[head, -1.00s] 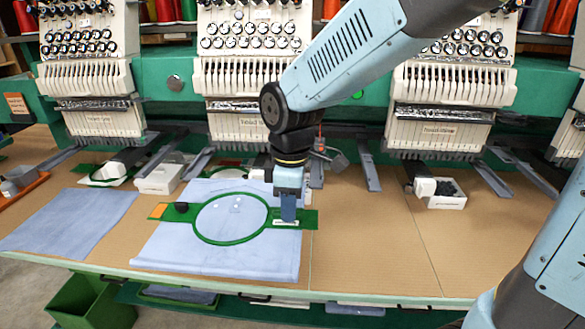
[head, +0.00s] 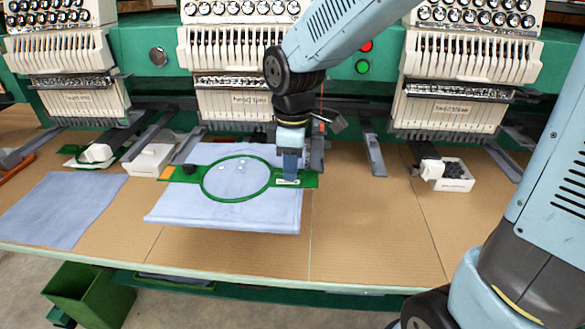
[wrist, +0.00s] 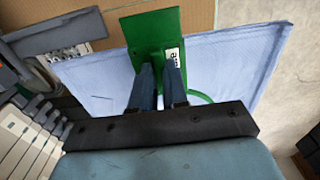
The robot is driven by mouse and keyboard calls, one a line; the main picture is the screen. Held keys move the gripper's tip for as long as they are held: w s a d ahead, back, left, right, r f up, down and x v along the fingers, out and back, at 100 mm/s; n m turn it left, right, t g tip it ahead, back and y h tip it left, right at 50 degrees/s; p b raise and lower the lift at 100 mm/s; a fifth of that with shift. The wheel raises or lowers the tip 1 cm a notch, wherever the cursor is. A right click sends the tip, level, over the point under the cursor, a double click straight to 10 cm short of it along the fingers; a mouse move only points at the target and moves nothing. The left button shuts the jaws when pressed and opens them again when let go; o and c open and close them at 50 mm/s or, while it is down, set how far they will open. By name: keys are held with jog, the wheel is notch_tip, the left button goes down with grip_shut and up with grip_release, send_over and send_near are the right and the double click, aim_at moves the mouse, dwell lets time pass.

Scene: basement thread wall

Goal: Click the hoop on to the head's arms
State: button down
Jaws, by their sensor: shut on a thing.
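The green hoop (head: 206,196) has a round ring with a flat tab on each side and holds light blue cloth (head: 225,212). My gripper (head: 289,182) points down and is shut on the hoop's right tab. In the wrist view both fingers (wrist: 158,88) lie over the green tab (wrist: 152,32), beside a white label. The middle machine head (head: 235,105) stands behind the hoop. Grey arms stick out from the heads over the table; one (head: 316,155) is just right of my gripper. The hoop's left tab, with an orange end, lies near another arm. I cannot tell whether either tab touches an arm.
Two more machine heads stand at the left (head: 80,105) and right (head: 450,105). A folded blue cloth (head: 60,207) lies at the left. White boxes (head: 152,158) and (head: 460,177) sit on the table. The brown tabletop (head: 370,235) is clear at the front right.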

jog(key=shift+w+d+f, duration=0.1)
jog(key=shift+w+f, duration=0.1)
jog(key=shift+w, duration=0.5)
jog(key=shift+w+f, duration=0.2)
jog(key=shift+w, duration=0.45)
jog(key=shift+w+d+f, duration=0.15)
jog(key=shift+w, duration=1.35)
jog(key=shift+w+d+f, duration=0.1)
jog(key=shift+w+f, duration=0.05)
jog(key=shift+w, duration=1.3)
jog(key=shift+f, duration=0.2)
jog(key=shift+d, duration=0.1)
jog(key=c, duration=1.1)
grip_release()
jog(key=shift+o, duration=0.2)
